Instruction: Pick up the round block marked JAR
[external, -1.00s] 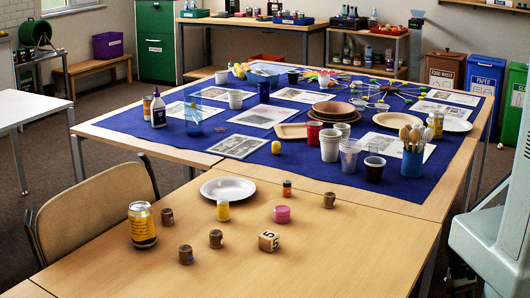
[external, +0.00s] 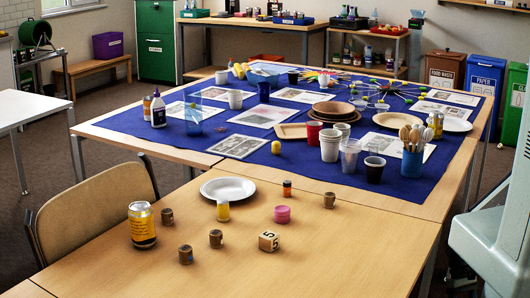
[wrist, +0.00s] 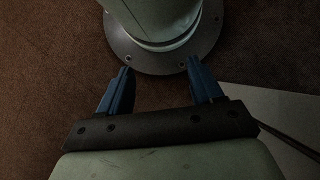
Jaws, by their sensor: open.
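Several small brown round blocks stand on the front wooden table: one beside the can (external: 167,216), one at the front (external: 185,254), one behind it to the right (external: 215,238), and one further right (external: 329,200). Their markings are too small to read, so I cannot tell which one says JAR. My gripper (wrist: 158,68) shows in the wrist view with its two blue fingers apart and nothing between them. It is over the brown floor by my pale base, away from the blocks. No block shows in the wrist view, and the gripper does not show in the external view.
Near the blocks are a yellow-black can (external: 142,225), a yellow cylinder (external: 223,211), an orange jar-like piece (external: 287,188), a pink round piece (external: 282,214), a numbered cube (external: 268,241) and a white plate (external: 228,189). The table's front right is clear. A chair (external: 95,212) stands at left.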

